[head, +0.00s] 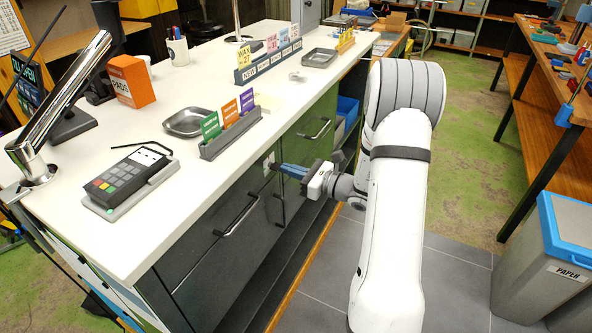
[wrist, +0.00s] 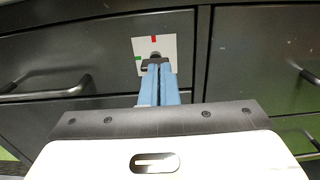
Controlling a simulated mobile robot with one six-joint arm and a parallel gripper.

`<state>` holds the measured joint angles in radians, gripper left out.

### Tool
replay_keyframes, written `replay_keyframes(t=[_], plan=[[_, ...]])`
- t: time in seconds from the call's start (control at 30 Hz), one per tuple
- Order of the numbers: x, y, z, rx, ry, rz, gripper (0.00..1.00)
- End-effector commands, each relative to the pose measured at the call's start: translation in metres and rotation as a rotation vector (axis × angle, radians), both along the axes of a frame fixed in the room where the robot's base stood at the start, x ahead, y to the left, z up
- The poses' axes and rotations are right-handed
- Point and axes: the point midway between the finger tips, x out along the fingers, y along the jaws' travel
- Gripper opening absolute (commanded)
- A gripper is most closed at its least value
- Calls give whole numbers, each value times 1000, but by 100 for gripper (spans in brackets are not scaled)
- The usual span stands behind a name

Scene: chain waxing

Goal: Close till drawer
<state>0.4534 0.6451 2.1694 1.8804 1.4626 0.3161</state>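The counter has dark drawer fronts. The left drawer (head: 222,222) has a bar handle (head: 240,216) and also shows in the wrist view (wrist: 60,50) with its handle (wrist: 48,88). It looks about flush with the counter front. A white plate (wrist: 170,45) with red and green marks and a small dark lock-like piece sits at its upper right corner. My gripper (head: 274,167) has its blue fingers together, pointing at this plate. In the wrist view the fingertips (wrist: 157,66) overlap the dark piece; I cannot tell whether they touch it.
Another drawer front with a handle (head: 315,130) lies to the right. The white countertop (head: 215,85) above holds a card terminal (head: 128,181), a metal tray (head: 190,121) and card racks. A paper bin (head: 548,255) stands at right. Grey floor tiles lie beside the counter.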

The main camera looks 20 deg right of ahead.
Motion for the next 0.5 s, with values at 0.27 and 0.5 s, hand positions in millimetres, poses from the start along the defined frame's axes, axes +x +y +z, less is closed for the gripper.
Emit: replay_keyframes(t=[0.27, 0.5], plan=[[-2, -7, 6, 1, -17, 2, 0], [-33, -43, 2, 4, -10, 1, 0]])
